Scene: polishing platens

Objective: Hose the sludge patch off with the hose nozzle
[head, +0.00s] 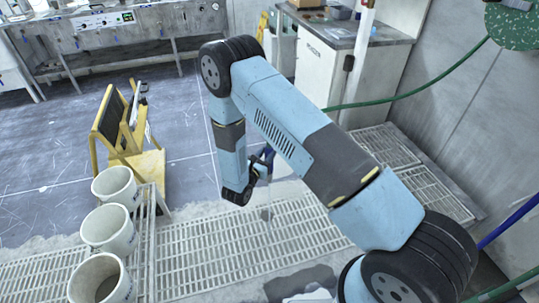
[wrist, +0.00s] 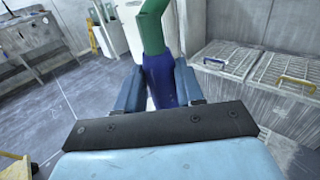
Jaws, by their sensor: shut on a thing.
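My gripper (head: 262,166) is shut on the hose nozzle, above the floor grating and partly hidden by my arm. In the wrist view the blue nozzle (wrist: 162,82) sits between the two fingers of my gripper (wrist: 160,94), with the green hose (wrist: 151,30) running up from it. In the head view the green hose (head: 425,86) comes from the upper right and passes behind my arm. A small greyish shape (head: 267,214) shows below the gripper; I cannot tell what it is. A dark patch (head: 300,281), possibly the sludge, lies on the floor at the bottom, partly cut off by my arm.
Several white buckets (head: 108,230) stand at left beside a yellow stand (head: 150,165). A grey-topped cabinet (head: 330,65) stands behind my arm. A long bench (head: 110,45) lines the back. Floor at the left middle is clear.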

